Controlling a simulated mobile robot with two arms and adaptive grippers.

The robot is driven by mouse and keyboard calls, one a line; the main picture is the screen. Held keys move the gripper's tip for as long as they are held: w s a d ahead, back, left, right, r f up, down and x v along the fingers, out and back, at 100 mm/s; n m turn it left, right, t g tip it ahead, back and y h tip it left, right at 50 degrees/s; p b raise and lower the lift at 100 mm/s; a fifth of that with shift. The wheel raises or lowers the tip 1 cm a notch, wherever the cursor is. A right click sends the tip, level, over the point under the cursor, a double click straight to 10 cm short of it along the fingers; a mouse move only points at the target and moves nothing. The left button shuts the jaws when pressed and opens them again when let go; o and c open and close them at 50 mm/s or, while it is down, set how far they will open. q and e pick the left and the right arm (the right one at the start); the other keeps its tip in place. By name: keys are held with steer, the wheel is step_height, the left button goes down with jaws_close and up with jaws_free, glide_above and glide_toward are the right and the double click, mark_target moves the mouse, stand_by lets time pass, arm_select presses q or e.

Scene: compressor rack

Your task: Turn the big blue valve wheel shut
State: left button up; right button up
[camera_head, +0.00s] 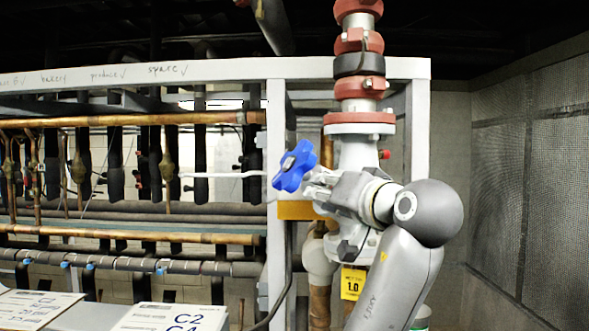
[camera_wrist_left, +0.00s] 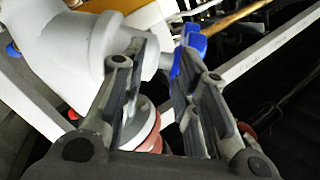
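The big blue valve wheel (camera_head: 295,166) has a lobed rim and sits on the left side of a grey-white vertical valve body (camera_head: 358,153). My left gripper (camera_head: 313,187) is just right of the wheel, in front of the valve body, pointing left. In the left wrist view its fingers (camera_wrist_left: 163,54) are apart, and the blue wheel (camera_wrist_left: 194,40) shows at the right fingertip, partly hidden by it. The grey valve body (camera_wrist_left: 60,45) fills the upper left there. I cannot tell whether a finger touches the wheel. My right gripper is not in view.
A grey rack frame post (camera_head: 277,140) stands behind the wheel, with copper pipes (camera_head: 130,120) left of it. A yellow tag (camera_head: 353,283) hangs below the valve. Labelled panels (camera_head: 170,318) lie at lower left. A mesh wall (camera_head: 530,170) closes the right side.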

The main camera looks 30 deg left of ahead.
mark_target(300, 168)
arm_select(q)
step_height(300, 168, up, 4)
steer(key=s+n, duration=0.1)
steer(key=s, duration=0.1)
steer(key=shift+g+y, duration=0.3)
steer(key=shift+y, duration=0.1)
steer(key=p+x, duration=0.5)
steer(key=x, duration=0.5)
steer(key=shift+r, duration=0.1)
steer(key=shift+w+a+p, duration=0.25)
steer(key=shift+a+p, duration=0.1)
steer(key=shift+p, duration=0.05)
jaws_close()
